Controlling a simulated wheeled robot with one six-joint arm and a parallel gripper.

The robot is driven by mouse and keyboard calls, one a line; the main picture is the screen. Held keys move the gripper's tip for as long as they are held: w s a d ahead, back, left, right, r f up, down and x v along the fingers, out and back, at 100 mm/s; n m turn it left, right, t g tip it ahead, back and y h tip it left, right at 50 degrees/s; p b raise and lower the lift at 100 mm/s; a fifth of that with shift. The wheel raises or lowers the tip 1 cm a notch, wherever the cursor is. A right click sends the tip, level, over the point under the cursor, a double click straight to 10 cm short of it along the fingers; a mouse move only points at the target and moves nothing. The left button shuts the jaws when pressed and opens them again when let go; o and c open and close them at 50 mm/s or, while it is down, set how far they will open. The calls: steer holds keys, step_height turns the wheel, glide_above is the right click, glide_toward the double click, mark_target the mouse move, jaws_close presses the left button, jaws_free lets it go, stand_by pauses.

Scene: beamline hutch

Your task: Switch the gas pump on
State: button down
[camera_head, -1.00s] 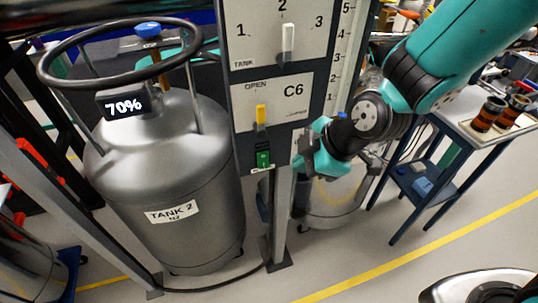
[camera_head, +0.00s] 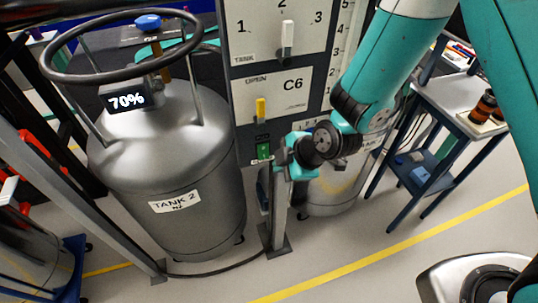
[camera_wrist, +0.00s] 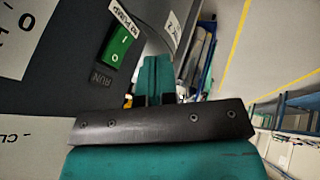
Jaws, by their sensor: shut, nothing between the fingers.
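The pump switch is a small green rocker (camera_head: 263,151) low on the grey panel (camera_head: 243,143). In the wrist view the rocker (camera_wrist: 117,47) shows a white I and O, with a label ending in "PUMP" on one side and a dark "RUN" marking on the other. Which side is pressed in, I cannot tell. My gripper (camera_head: 284,160) is shut and empty, just right of the switch. In the wrist view its teal fingers (camera_wrist: 154,75) are together beside the rocker, with a small gap to it in the picture. Contact does not show.
Above the switch are a yellow lever (camera_head: 260,110) by "OPEN" and C6, and a white tank selector lever (camera_head: 287,40). A grey tank (camera_head: 165,175) with a 70% display stands left. A post holds up the panel. A blue-legged table (camera_head: 450,100) stands right; open floor lies in front.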

mark_target(258, 162)
steer(key=w+a+f, duration=0.1)
steer(key=w+f+p, duration=0.1)
steer(key=w, duration=0.1)
steer(key=w+a+f+p, duration=0.1)
steer(key=w, duration=0.1)
steer(key=shift+a+f, duration=0.2)
steer(key=shift+a, duration=0.15)
steer(key=shift+w+f+b, duration=0.1)
steer(key=shift+f+b, duration=0.2)
steer(key=shift+b, duration=0.25)
steer(key=shift+w+a+t+b, duration=0.15)
steer(key=shift+t+b, duration=0.15)
steer(key=shift+b, duration=0.15)
steer(key=shift+r+p, duration=0.25)
steer(key=shift+p, duration=0.1)
steer(key=shift+r, duration=0.1)
